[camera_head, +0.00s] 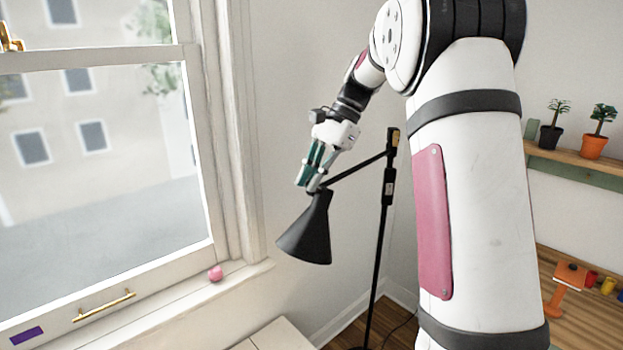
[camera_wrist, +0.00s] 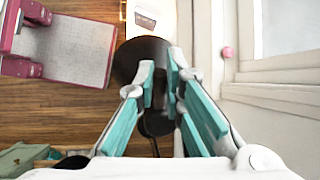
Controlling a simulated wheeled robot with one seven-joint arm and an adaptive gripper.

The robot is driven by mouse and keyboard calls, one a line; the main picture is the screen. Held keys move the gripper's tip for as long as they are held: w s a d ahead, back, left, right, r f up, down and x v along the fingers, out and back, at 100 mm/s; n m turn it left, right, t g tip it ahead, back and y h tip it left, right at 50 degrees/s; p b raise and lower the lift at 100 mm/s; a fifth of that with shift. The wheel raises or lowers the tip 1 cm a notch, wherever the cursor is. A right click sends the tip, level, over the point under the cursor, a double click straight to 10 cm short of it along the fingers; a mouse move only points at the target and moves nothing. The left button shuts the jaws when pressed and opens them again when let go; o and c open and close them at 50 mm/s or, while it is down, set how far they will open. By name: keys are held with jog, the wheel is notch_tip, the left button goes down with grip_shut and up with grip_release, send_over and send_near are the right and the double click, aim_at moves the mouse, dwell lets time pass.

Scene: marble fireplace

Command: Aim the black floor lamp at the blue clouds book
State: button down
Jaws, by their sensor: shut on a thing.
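The black floor lamp (camera_head: 382,230) stands near the wall corner, right of the window. Its cone-shaped shade (camera_head: 308,232) hangs at the left end of its arm, with the wide opening facing down. My gripper (camera_head: 312,182) is at the narrow top of the shade and is shut on it. In the wrist view, my gripper's teal fingers (camera_wrist: 160,85) are over the black shade (camera_wrist: 135,57), and they partly hide it. I cannot make out a blue clouds book in either view.
The window (camera_head: 100,140) and its sill with a pink ball (camera_head: 215,273) are left of the lamp. A shelf (camera_head: 575,160) with two potted plants and a wooden surface with an orange object (camera_head: 567,285) are at right. A pink and grey object (camera_wrist: 65,45) is on the wood floor.

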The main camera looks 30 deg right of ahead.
jog(key=c, duration=1.7)
grip_release()
jog(key=shift+o, duration=0.2)
jog(key=v, duration=1.2)
jog(key=s+a+n+t+h, duration=0.2)
jog(key=s+a+n+h, duration=0.3)
jog(key=s+a, duration=0.7)
jog(key=s+a+f+n+t, duration=0.1)
jog(key=s+a+f+n, duration=0.3)
jog(key=s+f+n, duration=0.1)
jog(key=s+a+f+n+t+h, duration=0.1)
jog(key=s+a+f+n, duration=0.3)
jog(key=s, duration=0.4)
jog(key=shift+s+f+n+t, duration=0.2)
jog(key=shift+f+n+t, duration=0.4)
jog(key=shift+f+n, duration=0.15)
